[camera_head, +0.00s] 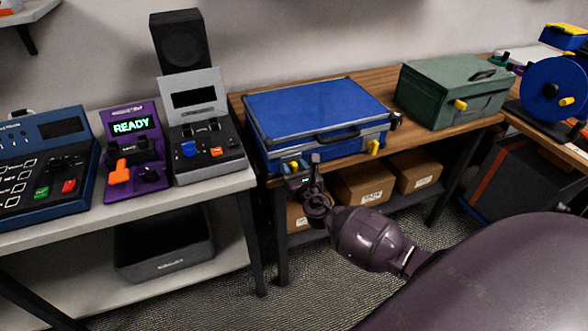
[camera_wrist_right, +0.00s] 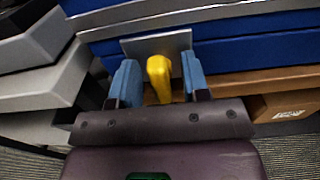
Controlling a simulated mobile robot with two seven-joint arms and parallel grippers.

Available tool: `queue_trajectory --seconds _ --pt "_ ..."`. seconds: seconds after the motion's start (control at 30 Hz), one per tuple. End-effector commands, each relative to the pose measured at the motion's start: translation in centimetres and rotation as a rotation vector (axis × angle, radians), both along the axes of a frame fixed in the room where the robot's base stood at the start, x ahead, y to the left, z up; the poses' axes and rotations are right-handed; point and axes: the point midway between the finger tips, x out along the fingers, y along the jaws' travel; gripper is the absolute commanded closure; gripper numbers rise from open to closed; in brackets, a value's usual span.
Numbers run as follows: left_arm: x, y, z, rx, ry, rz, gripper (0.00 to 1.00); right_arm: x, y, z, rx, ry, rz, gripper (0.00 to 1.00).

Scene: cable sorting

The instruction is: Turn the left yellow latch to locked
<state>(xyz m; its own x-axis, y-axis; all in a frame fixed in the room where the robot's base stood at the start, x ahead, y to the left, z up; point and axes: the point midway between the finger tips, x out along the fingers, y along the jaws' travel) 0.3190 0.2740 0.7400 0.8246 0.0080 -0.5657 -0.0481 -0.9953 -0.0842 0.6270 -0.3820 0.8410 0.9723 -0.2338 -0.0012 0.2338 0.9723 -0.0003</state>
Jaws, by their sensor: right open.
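The blue case (camera_head: 318,112) lies closed on the wooden bench, with its handle at the front. Its left yellow latch (camera_wrist_right: 159,76) sits on a grey plate (camera_wrist_right: 172,43) and points down toward my palm in the right wrist view. My right gripper (camera_head: 293,166) is at the case's front left corner. In the right wrist view, its two blue fingers (camera_wrist_right: 162,80) stand open on either side of the latch, with a narrow gap each side. In the head view the gripper mostly hides this latch. The right yellow latch (camera_head: 374,147) is uncovered. My left gripper is out of view.
A green case (camera_head: 452,92) with its own yellow latch stands to the right on the wooden bench (camera_head: 412,141). Control panels, including a purple one (camera_head: 133,150), stand on the grey table to the left. Cardboard boxes (camera_head: 362,184) sit on the shelf below.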

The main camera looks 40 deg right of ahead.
Motion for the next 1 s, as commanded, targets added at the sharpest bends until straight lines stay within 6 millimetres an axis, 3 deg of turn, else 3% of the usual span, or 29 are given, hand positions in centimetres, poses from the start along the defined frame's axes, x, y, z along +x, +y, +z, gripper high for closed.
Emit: queue_trajectory --seconds 0.27,0.57,1.0 --pt "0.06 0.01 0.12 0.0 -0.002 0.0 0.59 0.12 -0.05 0.02 0.0 0.0 0.0 0.57" --pt "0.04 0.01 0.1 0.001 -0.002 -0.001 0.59 0.1 -0.04 0.01 0.0 0.0 0.0 1.0" --pt "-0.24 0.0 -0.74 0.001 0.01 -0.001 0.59 0.06 -0.08 -0.2 0.081 -0.018 0.0 1.0"
